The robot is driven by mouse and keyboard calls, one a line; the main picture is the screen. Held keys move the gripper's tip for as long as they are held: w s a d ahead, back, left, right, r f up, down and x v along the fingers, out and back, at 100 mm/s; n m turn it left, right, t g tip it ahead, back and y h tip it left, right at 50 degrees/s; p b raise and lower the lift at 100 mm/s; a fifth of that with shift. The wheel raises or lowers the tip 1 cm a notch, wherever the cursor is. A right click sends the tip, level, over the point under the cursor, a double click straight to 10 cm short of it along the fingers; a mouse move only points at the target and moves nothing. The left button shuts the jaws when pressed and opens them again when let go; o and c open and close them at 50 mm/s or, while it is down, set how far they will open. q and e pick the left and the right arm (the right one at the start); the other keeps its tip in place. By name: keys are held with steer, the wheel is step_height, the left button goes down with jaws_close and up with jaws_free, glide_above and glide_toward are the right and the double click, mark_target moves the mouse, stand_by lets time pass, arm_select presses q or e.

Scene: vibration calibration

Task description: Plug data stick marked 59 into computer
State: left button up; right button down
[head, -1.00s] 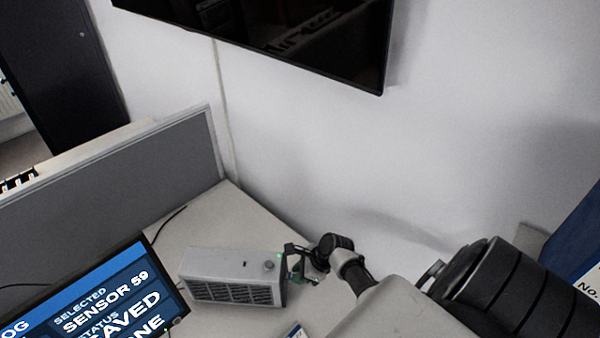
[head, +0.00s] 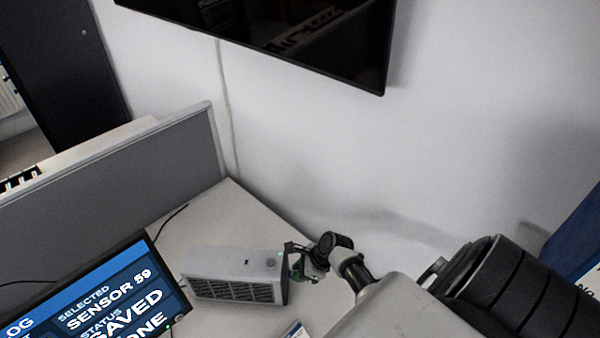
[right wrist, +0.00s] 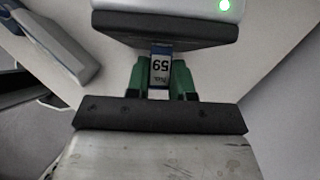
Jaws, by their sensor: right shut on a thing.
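The computer looks to be the grey box (head: 235,262) with a dark grille on the desk. Its black end panel and green light (right wrist: 224,5) show at the top of the right wrist view. The data stick (right wrist: 160,72) has a white label reading 59, upside down, and blue ends. My right gripper (right wrist: 160,80) is shut on it with green fingers, at the computer's right end in the head view (head: 298,262). The stick's far end meets the panel's edge in the picture; I cannot tell whether it is in a port. My left gripper is not in view.
A monitor (head: 110,300) at lower left reads SELECTED SENSOR 59 and STATUS SAVED. A grey partition (head: 120,185) and the wall bound the desk. A blue-and-grey object (right wrist: 55,45) lies left in the wrist view. Desk behind the computer (head: 225,215) is clear.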

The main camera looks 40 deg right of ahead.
steer(key=shift+a, duration=0.1)
stand_by(0.4)
steer(key=c, duration=0.9)
jaws_free()
steer(key=shift+w, duration=0.1)
steer(key=shift+p+v, duration=1)
steer(key=shift+v, duration=1.55)
